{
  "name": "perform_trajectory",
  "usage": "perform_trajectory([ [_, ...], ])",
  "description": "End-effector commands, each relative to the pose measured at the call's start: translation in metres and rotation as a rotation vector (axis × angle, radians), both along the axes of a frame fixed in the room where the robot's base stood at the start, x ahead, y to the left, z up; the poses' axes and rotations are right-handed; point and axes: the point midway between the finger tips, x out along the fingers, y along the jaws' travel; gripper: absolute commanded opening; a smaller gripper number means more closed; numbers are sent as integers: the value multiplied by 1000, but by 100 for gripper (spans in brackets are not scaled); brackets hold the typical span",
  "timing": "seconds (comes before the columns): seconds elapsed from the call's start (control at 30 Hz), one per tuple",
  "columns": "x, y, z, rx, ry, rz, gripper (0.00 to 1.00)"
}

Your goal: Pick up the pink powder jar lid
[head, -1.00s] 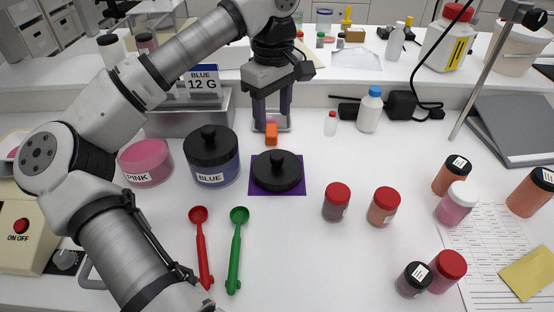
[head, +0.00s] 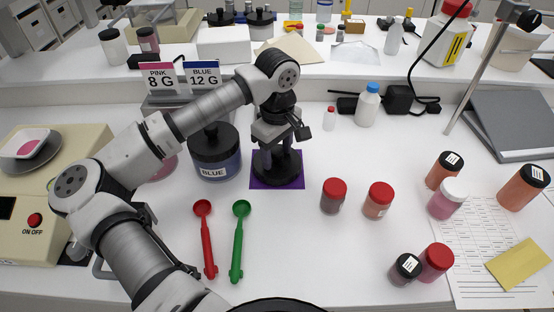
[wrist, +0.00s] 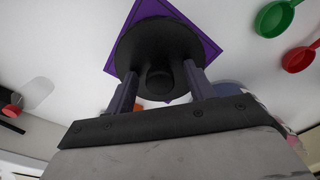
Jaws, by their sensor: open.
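The pink powder jar lid (head: 270,180) is a round black lid with a knob, lying on a purple square mat (head: 298,184). It also shows in the wrist view (wrist: 152,42). My gripper (head: 279,152) points down right over the lid and hides part of it. In the wrist view my gripper (wrist: 160,72) is open, with one finger on each side of the knob (wrist: 158,78). I cannot tell whether the fingers touch the lid. The open pink jar (head: 168,168) is mostly hidden behind my arm.
The blue jar (head: 215,155), with its black lid on, stands just left of the mat. A red scoop (head: 206,240) and a green scoop (head: 238,240) lie in front. Several small red-capped jars stand to the right. The scale (head: 60,180) holds a dish of pink powder.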

Motion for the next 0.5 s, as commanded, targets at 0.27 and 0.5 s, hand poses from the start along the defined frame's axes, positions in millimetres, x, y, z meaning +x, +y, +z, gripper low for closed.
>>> perform_trajectory([
  [0.27,0,0,0,1,-1,0,38],
  [0.5,0,0,0,1,-1,0,6],
])
